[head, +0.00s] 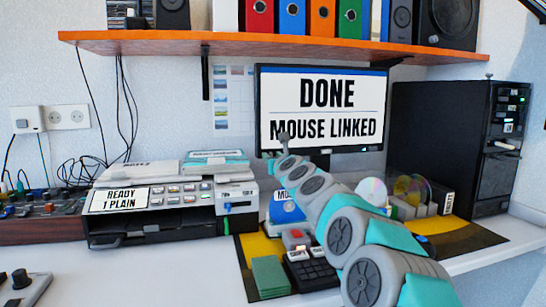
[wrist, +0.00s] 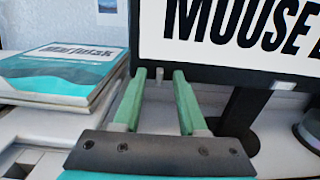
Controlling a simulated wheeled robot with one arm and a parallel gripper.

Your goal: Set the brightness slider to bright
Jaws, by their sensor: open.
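The monitor (head: 320,110) stands on the desk under the shelf and reads "DONE" and "MOUSE LINKED". It also shows in the wrist view (wrist: 230,68), with its lower left corner just past my gripper. A small grey nub (wrist: 160,73) shows at the monitor's lower bezel, between my fingertips in the picture; it may be the slider's knob. No brightness label is readable. My gripper (wrist: 159,74) is open, with two green fingers apart and nothing held. I cannot tell whether a finger touches the nub. In the head view, my arm largely hides the gripper.
A printer (head: 165,205) labelled "READY 1 PLAIN" stands left, with books (head: 215,160) on it. A black tower (head: 460,145) stands right. Discs (head: 408,188) stand near the monitor's right. An orange shelf (head: 240,42) overhangs the desk. A green pad (head: 270,277) lies in front.

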